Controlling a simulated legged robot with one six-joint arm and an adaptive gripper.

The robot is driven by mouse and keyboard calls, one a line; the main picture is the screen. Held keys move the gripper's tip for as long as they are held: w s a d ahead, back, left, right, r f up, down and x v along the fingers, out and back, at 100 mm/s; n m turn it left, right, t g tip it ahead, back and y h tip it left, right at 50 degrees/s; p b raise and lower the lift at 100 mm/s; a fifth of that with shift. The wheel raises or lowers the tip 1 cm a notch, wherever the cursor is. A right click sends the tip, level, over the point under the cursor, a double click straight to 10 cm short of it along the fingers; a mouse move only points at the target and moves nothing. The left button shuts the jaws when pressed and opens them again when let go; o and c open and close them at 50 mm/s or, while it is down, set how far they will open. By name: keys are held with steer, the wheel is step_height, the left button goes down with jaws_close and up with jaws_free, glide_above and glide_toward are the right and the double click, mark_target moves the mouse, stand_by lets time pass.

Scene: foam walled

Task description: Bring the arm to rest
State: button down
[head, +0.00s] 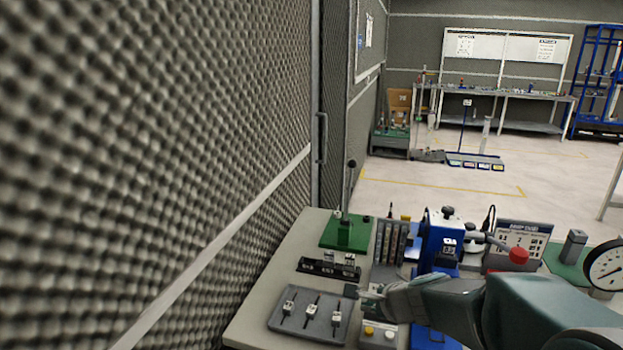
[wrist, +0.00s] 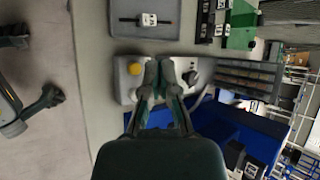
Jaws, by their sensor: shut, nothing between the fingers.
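My arm reaches in from the lower right of the head view, low over the bench (head: 250,312). My gripper (head: 364,291) is shut and empty, just right of a grey tray. In the wrist view my gripper (wrist: 159,66) has its fingers together, over a grey box (wrist: 124,88) with a yellow button (wrist: 135,69). I cannot tell whether the fingertips touch the box. My forearm hides part of the bench's right side in the head view.
The grey tray (head: 283,323) holds three small tagged parts. A dial gauge (head: 605,267) stands right. A foam wall (head: 150,150) borders the left.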

steer(key=s+a+r+n+g, duration=0.25)
steer(key=s+r+n, duration=0.35)
steer(key=s+n, duration=0.45)
steer(key=s+d+n+h, duration=0.2)
steer(key=s+n, duration=0.2)
steer(key=s, duration=0.2)
steer(key=s+d+r+n+h, duration=0.1)
steer(key=s+d+n+h, duration=0.1)
steer(key=s+n, duration=0.2)
steer(key=s, duration=0.3)
steer(key=shift+s+d+r, duration=0.2)
steer(key=shift+s+r, duration=0.1)
